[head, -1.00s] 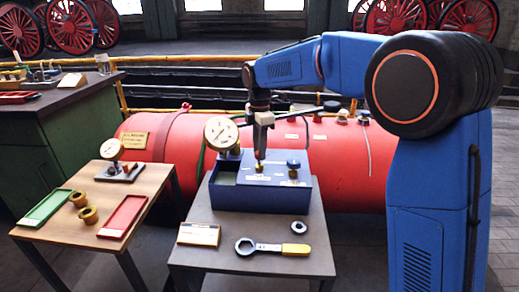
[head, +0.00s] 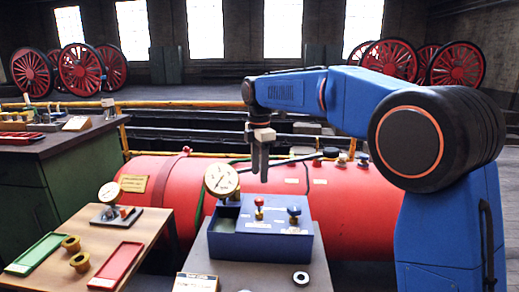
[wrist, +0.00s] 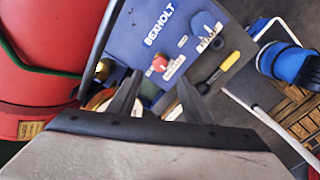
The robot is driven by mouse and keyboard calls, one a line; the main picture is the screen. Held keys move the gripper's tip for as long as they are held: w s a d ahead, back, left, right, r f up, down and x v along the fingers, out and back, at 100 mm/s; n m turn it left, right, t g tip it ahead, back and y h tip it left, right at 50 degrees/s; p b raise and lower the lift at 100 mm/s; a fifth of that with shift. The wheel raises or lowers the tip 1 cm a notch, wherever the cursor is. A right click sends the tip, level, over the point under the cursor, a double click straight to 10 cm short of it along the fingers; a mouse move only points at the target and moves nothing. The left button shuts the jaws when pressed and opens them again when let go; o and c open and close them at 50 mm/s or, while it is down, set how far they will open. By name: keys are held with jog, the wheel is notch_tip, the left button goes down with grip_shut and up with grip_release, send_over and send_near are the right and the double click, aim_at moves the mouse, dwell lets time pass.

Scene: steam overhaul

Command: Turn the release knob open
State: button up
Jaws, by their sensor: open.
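A blue box (head: 262,243) stands on the grey table and carries two knobs. One has a red top (head: 259,202) on a thin stem; the other is dark blue (head: 294,211), to its right. My gripper (head: 260,176) points down above the box, apart from both knobs. In the wrist view the red-topped knob (wrist: 160,63) shows just beyond the tips of my open, empty gripper (wrist: 158,80).
A round gauge (head: 221,180) stands at the box's left. A dark ring (head: 301,278) lies in front. A yellow-handled wrench (wrist: 230,61) shows in the wrist view. A red tank (head: 360,190) lies behind. The left wooden table (head: 125,238) holds trays and brass fittings.

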notch_tip(320, 180, up, 8)
jog(key=shift+f, duration=0.15)
dwell(0.4)
jog(key=s+d+f+m+t, duration=0.25)
jog(key=s+d+m, duration=0.95)
jog(key=s+d, duration=0.8)
jog(key=s+d+f+m+t, duration=0.1)
jog(key=s+d+f+m, duration=0.4)
jog(key=s+f, duration=0.3)
jog(key=s+d+f+m+t, duration=0.1)
jog(key=s+d+f+m, duration=0.5)
jog(key=s+f, duration=0.3)
jog(key=shift+s+d+f, duration=0.25)
jog(key=shift+s+d, duration=0.4)
jog(key=shift+s, duration=0.15)
